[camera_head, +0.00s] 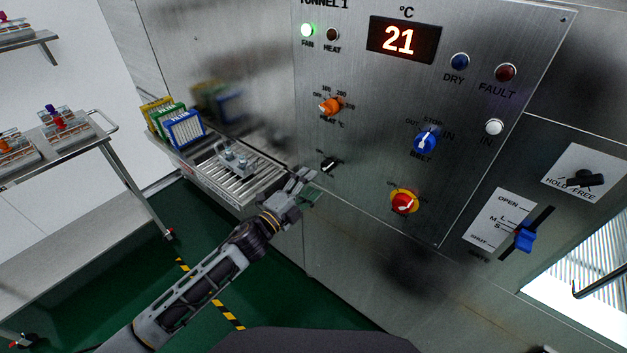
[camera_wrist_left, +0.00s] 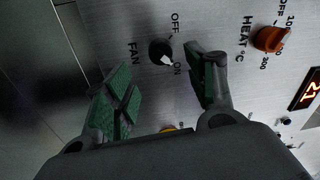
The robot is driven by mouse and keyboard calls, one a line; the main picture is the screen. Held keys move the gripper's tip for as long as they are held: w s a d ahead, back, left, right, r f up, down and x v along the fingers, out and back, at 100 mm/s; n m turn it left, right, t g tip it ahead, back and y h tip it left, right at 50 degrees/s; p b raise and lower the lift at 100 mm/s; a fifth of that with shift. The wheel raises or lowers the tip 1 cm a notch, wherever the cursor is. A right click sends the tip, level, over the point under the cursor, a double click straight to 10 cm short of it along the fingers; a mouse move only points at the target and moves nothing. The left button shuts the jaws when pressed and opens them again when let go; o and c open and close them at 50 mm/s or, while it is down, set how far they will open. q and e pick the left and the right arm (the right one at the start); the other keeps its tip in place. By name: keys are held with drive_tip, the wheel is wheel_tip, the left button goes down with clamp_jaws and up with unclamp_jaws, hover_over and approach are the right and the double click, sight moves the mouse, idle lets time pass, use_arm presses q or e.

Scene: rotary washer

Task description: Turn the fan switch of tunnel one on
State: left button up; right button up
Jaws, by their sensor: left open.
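The fan switch (camera_head: 330,163) is a small black knob with a white pointer, low on the left of the steel tunnel one panel (camera_head: 365,175). In the left wrist view, the fan switch (camera_wrist_left: 159,51) has its pointer turned toward the ON label. My left gripper (camera_head: 308,183) is just below and left of the knob. In the left wrist view, my left gripper (camera_wrist_left: 163,78) has its green-padded fingers spread, with the knob showing between and beyond them, and nothing held. My right gripper is out of view.
The orange HEAT knob (camera_head: 330,106) is above the fan switch. The blue BELT knob (camera_head: 424,142) and red knob (camera_head: 403,203) are to the right. A roller conveyor (camera_head: 215,172) with filter boxes lies behind my gripper. A cart (camera_head: 60,155) stands at left.

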use_arm(q)
drive_tip(key=shift+v, duration=2.35)
drive_tip(key=shift+n, duration=0.4)
